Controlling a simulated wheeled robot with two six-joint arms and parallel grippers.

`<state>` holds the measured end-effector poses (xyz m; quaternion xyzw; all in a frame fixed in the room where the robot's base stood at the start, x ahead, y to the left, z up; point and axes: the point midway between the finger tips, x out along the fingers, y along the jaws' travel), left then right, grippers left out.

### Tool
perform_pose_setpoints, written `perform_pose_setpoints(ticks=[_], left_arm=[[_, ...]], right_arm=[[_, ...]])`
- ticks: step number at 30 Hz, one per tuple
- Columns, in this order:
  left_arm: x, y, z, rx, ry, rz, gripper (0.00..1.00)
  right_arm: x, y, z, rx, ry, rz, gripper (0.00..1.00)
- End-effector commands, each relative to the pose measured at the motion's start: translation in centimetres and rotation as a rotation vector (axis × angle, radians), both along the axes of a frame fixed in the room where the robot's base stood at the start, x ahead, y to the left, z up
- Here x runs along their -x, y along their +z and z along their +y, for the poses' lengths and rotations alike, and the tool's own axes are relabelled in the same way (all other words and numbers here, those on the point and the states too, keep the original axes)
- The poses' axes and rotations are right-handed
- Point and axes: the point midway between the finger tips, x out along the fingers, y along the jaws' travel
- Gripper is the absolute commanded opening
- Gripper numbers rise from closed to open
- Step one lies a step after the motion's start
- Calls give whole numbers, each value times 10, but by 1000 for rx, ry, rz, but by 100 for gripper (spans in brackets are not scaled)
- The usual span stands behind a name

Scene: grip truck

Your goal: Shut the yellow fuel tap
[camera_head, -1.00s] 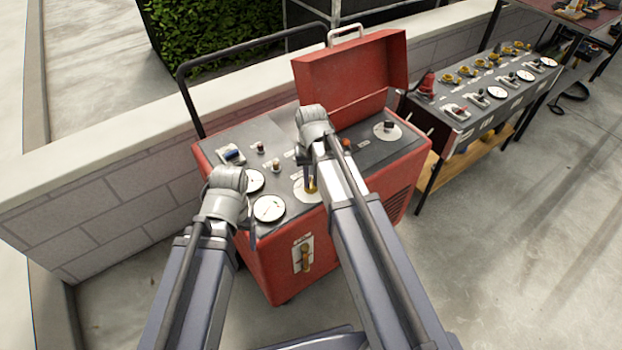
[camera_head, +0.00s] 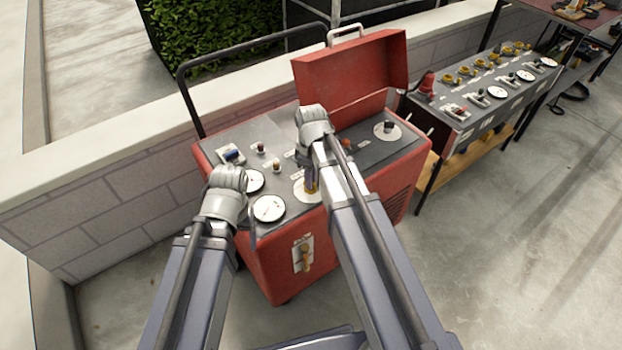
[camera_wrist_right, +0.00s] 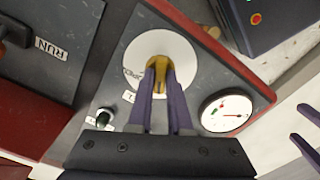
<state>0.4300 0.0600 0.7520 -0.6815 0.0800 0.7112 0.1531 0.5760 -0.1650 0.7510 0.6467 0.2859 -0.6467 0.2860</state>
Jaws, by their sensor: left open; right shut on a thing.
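The yellow tap (camera_wrist_right: 158,64) stands on a round white plate (camera_wrist_right: 181,46) on the red machine's grey top panel. My right gripper (camera_wrist_right: 160,76) is shut on the tap's handle, one finger on each side. In the head view the right gripper (camera_head: 310,178) comes down on the tap from above, and my arm hides part of the plate. My left gripper is by the panel's left gauges in the head view, its fingers mostly hidden. Its spread, empty fingers (camera_wrist_right: 304,130) show at the right edge of the right wrist view.
The red machine (camera_head: 268,262) has an open lid (camera_head: 345,75), gauges (camera_head: 268,208), small switches and a front lever (camera_head: 303,258). A low wall (camera_head: 120,190) runs behind. A bench with several yellow valves (camera_head: 462,130) stands at right.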

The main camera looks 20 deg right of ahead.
Motion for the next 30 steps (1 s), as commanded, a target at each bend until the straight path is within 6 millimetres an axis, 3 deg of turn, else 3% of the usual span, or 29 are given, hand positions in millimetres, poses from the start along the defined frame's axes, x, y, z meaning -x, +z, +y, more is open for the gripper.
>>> perform_pose_setpoints(ticks=[13,30], left_arm=[[0,0,0,0,0,0,78],[0,0,0,0,0,0,78]], right_arm=[[0,0,0,0,259,0,0],[0,0,0,0,318,0,0]])
